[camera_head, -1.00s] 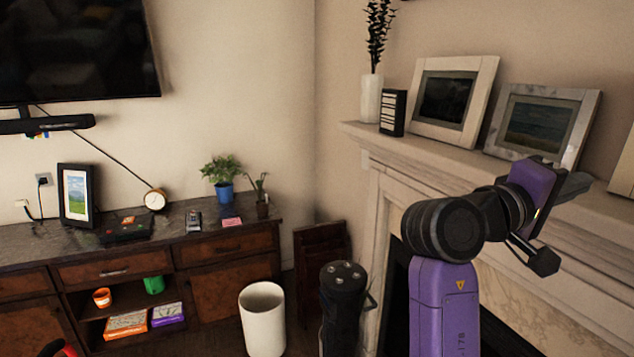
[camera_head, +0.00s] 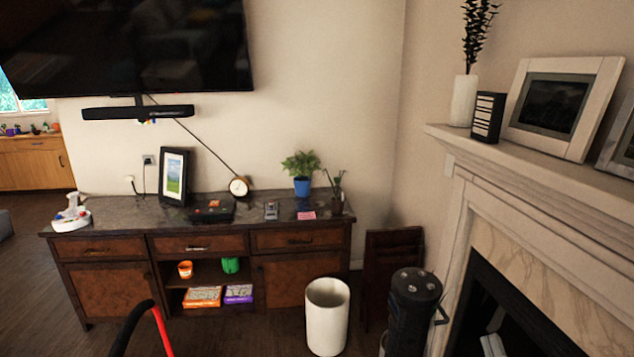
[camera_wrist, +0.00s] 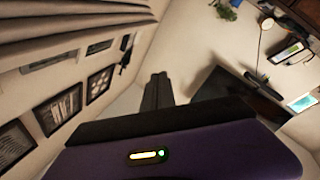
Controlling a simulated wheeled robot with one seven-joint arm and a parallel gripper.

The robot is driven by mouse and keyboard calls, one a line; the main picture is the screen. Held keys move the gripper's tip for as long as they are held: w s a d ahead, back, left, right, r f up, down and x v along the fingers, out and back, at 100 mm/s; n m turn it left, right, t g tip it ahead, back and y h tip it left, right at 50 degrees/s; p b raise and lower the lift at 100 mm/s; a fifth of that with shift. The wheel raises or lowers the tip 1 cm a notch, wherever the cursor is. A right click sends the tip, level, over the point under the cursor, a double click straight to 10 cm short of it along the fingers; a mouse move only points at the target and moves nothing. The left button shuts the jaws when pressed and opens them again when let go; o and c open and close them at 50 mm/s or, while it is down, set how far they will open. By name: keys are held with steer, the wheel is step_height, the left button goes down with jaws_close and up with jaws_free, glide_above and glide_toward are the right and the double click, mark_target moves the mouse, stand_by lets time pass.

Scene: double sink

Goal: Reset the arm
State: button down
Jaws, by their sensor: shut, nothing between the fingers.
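My gripper (camera_wrist: 157,90) shows in the wrist view, with its two dark fingers together and nothing held between them. Behind the fingers is a dark bar and a purple wrist body with a small lit strip. The fingers point into open air towards a wall corner, touching nothing. In the head view my arm and gripper are out of the picture.
A wooden cabinet (camera_head: 115,246) stands along the wall under a large television (camera_head: 130,45). Open floor lies at the left.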

steer(key=s+a+f+m+g+y, duration=0.1)
steer(key=s+f, duration=0.4)
steer(key=s, duration=0.5)
steer(key=s+a+f+m+g+y, duration=0.1)
steer(key=s+a+f+m+g, duration=0.1)
steer(key=s, duration=0.8)
steer(key=s+a+f+m+g+y, duration=0.2)
steer(key=s+f, duration=0.5)
steer(key=s, duration=0.4)
steer(key=shift+a+f+m+g+b, duration=0.3)
steer(key=shift+a+f+m+b, duration=0.1)
steer(key=shift+a, duration=0.5)
